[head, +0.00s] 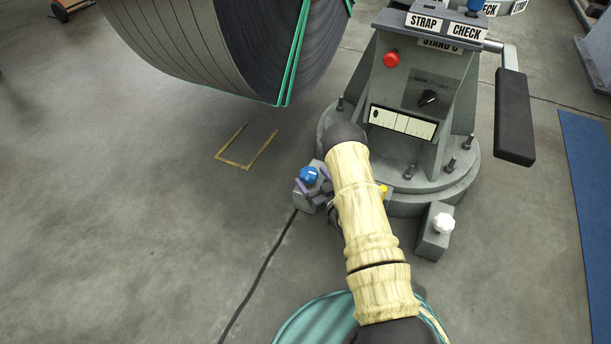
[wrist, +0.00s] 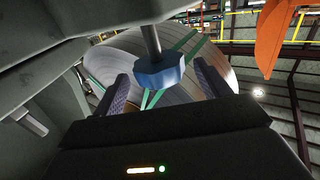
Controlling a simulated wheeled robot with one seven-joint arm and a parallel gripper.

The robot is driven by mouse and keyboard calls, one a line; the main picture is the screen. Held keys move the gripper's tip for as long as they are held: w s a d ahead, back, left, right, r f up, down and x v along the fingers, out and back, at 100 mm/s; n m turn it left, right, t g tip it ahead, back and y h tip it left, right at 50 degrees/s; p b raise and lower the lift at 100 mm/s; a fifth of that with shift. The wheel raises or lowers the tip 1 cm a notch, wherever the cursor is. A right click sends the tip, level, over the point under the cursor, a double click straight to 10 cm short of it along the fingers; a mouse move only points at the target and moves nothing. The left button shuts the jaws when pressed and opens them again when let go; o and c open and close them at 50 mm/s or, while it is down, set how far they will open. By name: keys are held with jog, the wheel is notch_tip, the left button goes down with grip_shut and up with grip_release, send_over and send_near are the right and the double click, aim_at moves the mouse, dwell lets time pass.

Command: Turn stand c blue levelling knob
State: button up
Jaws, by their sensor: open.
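The blue levelling knob (head: 309,174) sits on a grey block at the left foot of stand C (head: 415,110). My gripper (head: 316,190) is at this knob, its purple-grey fingers on either side of it. In the wrist view the blue knob (wrist: 160,72) on its grey stem lies between the two fingers of my gripper (wrist: 158,85). The fingers are open, with a visible gap on each side of the knob. My arm hides part of the stand's base. The STAND C label (head: 440,45) is partly covered by a STRAP CHECK sign.
A yellow knob (head: 382,190) shows partly behind my arm, and a white knob (head: 443,223) stands on a block at the right. A big strapped steel coil (head: 230,45) hangs at upper left. A black-padded handle (head: 514,117) juts out right.

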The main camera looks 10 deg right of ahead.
aim_at(304, 168)
jog(key=b+x, duration=0.2)
jog(key=x, duration=0.1)
jog(key=shift+w+a+f, duration=0.15)
jog(key=shift+w, duration=0.2)
jog(key=shift+w+a, duration=0.15)
jog(key=shift+w, duration=0.3)
jog(key=shift+c, duration=0.2)
jog(key=c, duration=0.9)
